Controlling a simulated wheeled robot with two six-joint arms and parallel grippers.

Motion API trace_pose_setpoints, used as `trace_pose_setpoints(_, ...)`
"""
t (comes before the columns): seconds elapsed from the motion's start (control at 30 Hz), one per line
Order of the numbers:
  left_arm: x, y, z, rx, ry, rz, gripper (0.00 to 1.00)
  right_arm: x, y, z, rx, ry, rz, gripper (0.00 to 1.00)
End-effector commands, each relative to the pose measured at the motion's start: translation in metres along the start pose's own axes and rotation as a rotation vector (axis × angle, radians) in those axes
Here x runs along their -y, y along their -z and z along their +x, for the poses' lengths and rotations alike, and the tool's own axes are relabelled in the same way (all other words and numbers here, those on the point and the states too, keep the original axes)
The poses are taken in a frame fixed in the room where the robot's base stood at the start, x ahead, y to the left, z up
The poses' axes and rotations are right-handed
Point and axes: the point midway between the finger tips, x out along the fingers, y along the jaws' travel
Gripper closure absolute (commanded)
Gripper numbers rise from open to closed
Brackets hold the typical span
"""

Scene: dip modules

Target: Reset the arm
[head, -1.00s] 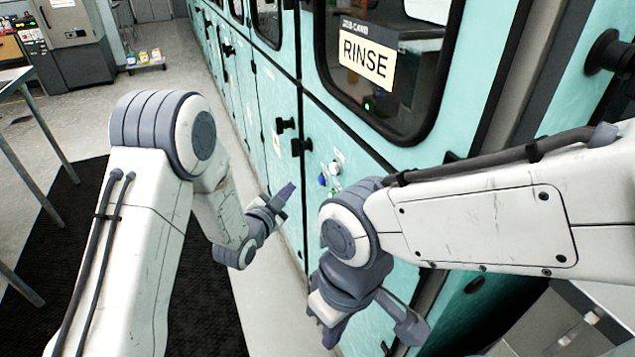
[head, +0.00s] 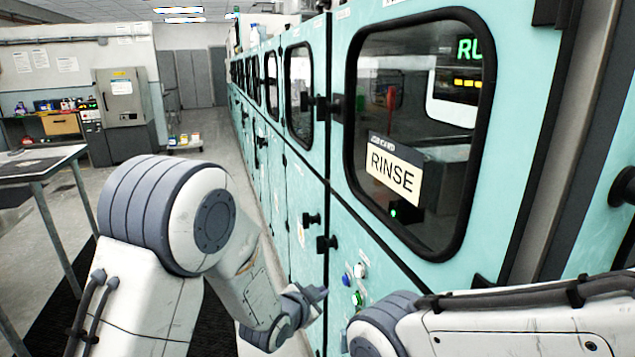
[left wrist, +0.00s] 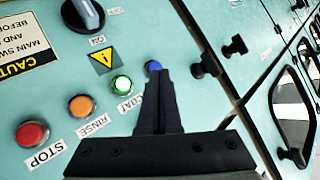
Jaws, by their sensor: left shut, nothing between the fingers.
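My left gripper (head: 312,297) is at the end of the left arm in the head view, in front of the teal machine's lower panel. In the left wrist view its fingers (left wrist: 158,85) are together with nothing between them. They overlap part of a blue button (left wrist: 153,67) in that view; I cannot tell whether they touch it. A lit green button (left wrist: 121,85) marked COAT, an orange button (left wrist: 82,106) marked RINSE and a red button (left wrist: 32,134) marked STOP sit beside it. My right arm crosses the lower right of the head view; its gripper is out of frame.
The teal machine (head: 302,190) runs along the right, with black handles and a window marked RINSE (head: 393,172). A table (head: 45,160) stands at left. A grey cabinet (head: 125,112) stands at the back.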

Motion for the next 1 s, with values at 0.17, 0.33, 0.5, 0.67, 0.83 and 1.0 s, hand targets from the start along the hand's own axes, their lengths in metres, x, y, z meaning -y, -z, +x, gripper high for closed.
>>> trace_pose_setpoints(0.17,-0.028,0.026,-0.069,0.238,-0.133,-0.116,1.00,0.002,0.001,-0.023,0.000,0.000,0.000,1.00)
trace_pose_setpoints(0.33,-0.062,0.029,-0.155,0.490,-0.250,-0.229,1.00,0.003,0.002,-0.039,0.000,0.000,0.000,1.00)
trace_pose_setpoints(0.5,-0.091,0.023,-0.251,0.737,-0.350,-0.317,1.00,0.004,0.003,-0.053,0.000,0.000,0.000,1.00)
trace_pose_setpoints(0.67,-0.107,0.015,-0.317,0.905,-0.409,-0.357,1.00,0.004,0.003,-0.061,0.000,0.000,0.000,1.00)
trace_pose_setpoints(0.83,-0.113,0.009,-0.346,0.982,-0.432,-0.370,1.00,0.004,0.003,-0.062,0.000,0.000,0.000,1.00)
trace_pose_setpoints(1.0,-0.114,0.008,-0.347,0.989,-0.433,-0.371,1.00,0.004,0.003,-0.062,0.000,0.000,0.000,1.00)
